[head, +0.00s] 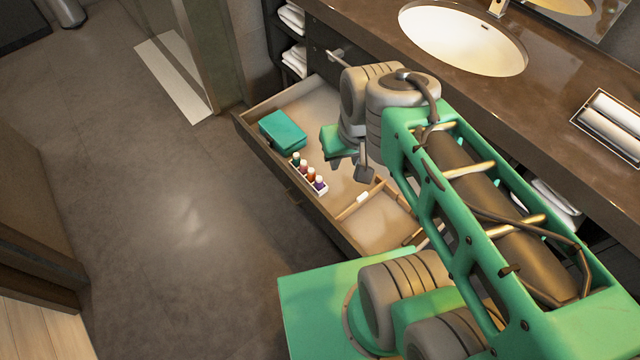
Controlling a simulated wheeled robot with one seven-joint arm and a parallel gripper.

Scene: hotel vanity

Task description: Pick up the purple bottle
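The purple bottle (320,184) is small, with a pale cap, and stands at the near right end of a row of several small bottles. The row sits in a narrow white holder (322,191) inside the open drawer (256,137). My gripper (350,167) hangs over the drawer, to the right of and slightly above the purple bottle in the picture. Its fingers look spread apart with nothing between them, and it appears apart from the bottle. My arm hides part of the drawer to the right.
Other small bottles (304,166) stand close beside the purple one. A teal box (283,131) lies in the drawer's left part. Wooden dividers (359,201) and a small white item (362,197) are to the right. The counter (380,48) with a sink (462,38) rises behind.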

